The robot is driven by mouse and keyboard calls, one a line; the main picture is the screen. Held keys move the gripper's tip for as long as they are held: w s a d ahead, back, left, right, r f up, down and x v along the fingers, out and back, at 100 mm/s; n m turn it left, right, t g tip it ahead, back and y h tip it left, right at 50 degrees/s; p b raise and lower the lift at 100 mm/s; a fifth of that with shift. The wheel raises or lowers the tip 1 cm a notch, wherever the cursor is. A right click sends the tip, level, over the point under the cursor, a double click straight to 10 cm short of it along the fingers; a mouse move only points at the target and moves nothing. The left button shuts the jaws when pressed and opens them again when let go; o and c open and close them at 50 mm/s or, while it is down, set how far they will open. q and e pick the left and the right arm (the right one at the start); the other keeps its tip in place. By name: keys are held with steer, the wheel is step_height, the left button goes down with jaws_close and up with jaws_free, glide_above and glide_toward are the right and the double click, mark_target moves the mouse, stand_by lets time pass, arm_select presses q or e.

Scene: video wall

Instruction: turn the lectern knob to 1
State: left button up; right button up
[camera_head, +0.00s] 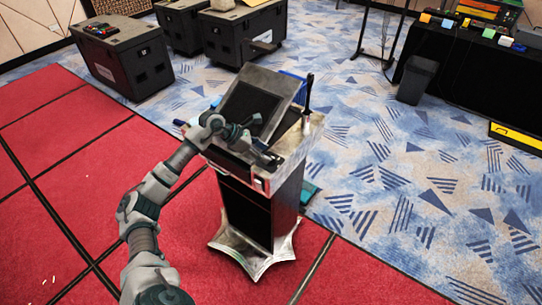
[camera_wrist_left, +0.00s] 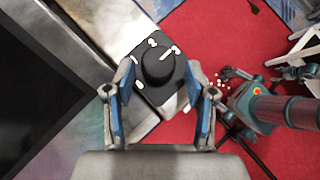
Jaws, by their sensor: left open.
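The lectern (camera_head: 257,187) stands upright on a metal base, with a tilted dark screen (camera_head: 250,106) on top. My left gripper (camera_head: 264,154) reaches over its top from the left. The open, blue-padded fingers of my left gripper (camera_wrist_left: 160,74) stand on either side of the knob, with gaps visible. I cannot read the marks or tell the knob's setting. In the head view the knob is not clearly distinguishable. My right gripper is not identifiable.
Black cases (camera_head: 124,56) stand at the back left. A black-draped table (camera_head: 455,65) with equipment is at the back right, with a dark bin (camera_head: 417,80) beside it. Red flooring (camera_head: 60,150) and blue patterned carpet (camera_head: 400,190) leave free floor around the lectern.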

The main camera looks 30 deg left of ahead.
mark_target(270, 156)
arm_select(q)
steer(key=x, duration=0.2)
steer(key=shift+w+d+f, duration=0.1)
steer(key=shift+w+f, duration=0.15)
steer(key=shift+f, duration=0.1)
steer(key=shift+w+d+f, duration=0.15)
steer(key=shift+w+f, duration=0.1)
steer(key=shift+f, duration=0.35)
arm_select(e)
steer(key=shift+s+f, duration=0.1)
steer(key=shift+s, duration=0.6)
arm_select(q)
steer(key=shift+d, duration=0.15)
steer(key=c, duration=0.8)
steer(key=shift+r, duration=0.1)
steer(key=shift+c, duration=0.2)
arm_select(e)
steer(key=shift+w, duration=0.35)
